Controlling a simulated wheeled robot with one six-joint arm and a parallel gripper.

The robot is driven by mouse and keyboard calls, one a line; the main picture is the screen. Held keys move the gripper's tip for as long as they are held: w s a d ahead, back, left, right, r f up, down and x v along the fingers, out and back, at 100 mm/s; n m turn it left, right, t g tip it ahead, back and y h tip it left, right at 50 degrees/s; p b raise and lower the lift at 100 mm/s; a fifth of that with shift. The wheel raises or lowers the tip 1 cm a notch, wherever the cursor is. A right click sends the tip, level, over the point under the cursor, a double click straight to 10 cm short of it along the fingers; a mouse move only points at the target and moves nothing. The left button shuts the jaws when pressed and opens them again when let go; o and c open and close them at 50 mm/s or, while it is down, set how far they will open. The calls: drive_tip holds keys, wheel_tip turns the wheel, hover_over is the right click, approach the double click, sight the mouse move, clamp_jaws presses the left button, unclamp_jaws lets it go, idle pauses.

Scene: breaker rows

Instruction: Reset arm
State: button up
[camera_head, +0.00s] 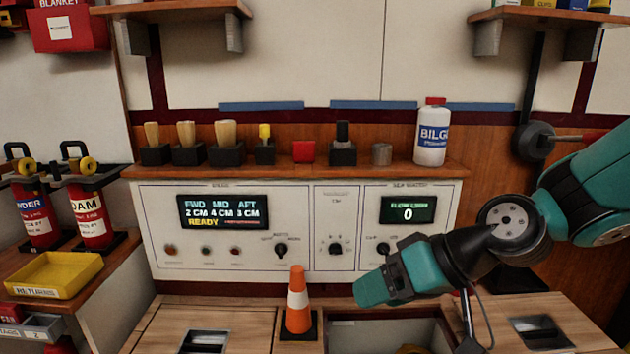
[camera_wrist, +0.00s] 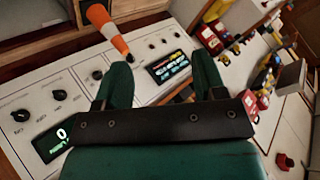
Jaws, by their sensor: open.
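My gripper (camera_head: 368,290) is at the end of the teal and black arm that reaches in from the right. It hangs in front of the lower right part of the white control panel (camera_head: 300,262). In the wrist view my gripper (camera_wrist: 162,82) shows two teal fingers spread apart with nothing between them. The panel has a left display (camera_head: 222,212) reading FWD, MID, AFT and READY. Its right display (camera_head: 408,209) reads 0. Several knobs and buttons sit below the displays.
An orange and white cone (camera_head: 298,302) stands left of my gripper, by an open hatch (camera_head: 385,330). A shelf (camera_head: 300,171) above the panel holds brushes and a white bottle (camera_head: 431,135). Red extinguishers (camera_head: 90,215) and a yellow tray (camera_head: 55,274) are at left.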

drive_tip(key=s+d+r+n+g+h, duration=0.1)
drive_tip(key=s+d+r+g+h, duration=0.15)
drive_tip(key=s, duration=0.45)
drive_tip(key=s+d+r+n+g+h, duration=0.1)
drive_tip(key=s+d+h, duration=0.15)
drive_tip(key=s, duration=0.45)
wheel_tip(320, 180, up, 25)
drive_tip(key=p, duration=2.5)
drive_tip(key=shift+s+d, duration=0.25)
drive_tip(key=shift+s, duration=0.15)
